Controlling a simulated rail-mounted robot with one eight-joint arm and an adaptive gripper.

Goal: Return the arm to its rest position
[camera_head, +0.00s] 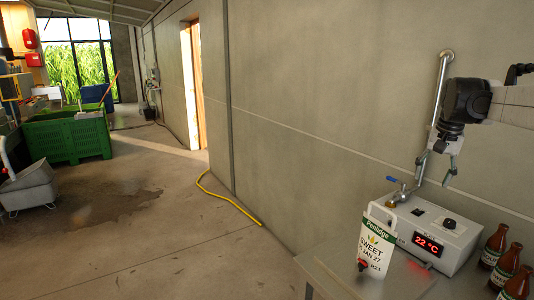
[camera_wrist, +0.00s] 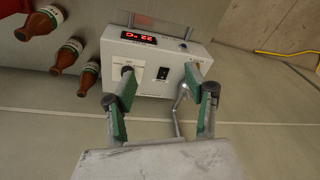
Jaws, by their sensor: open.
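My gripper (camera_head: 437,170) is open and empty, fingers pointing down, above the back of a pale box-shaped machine (camera_head: 447,232) with a red display reading 22 °C. In the wrist view my gripper (camera_wrist: 160,88) shows two green-padded fingers spread apart, with the machine (camera_wrist: 150,53) upside down beyond them. Nothing is between the fingers. My arm reaches in from the right edge of the head view.
A white labelled pouch (camera_head: 374,243) with a red tap stands before the machine on the table (camera_head: 330,270). Brown bottles (camera_head: 507,262) stand at the right. A wall (camera_head: 320,100) rises close behind. A yellow hose (camera_head: 228,200) and green crate (camera_head: 65,138) are on the floor at left.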

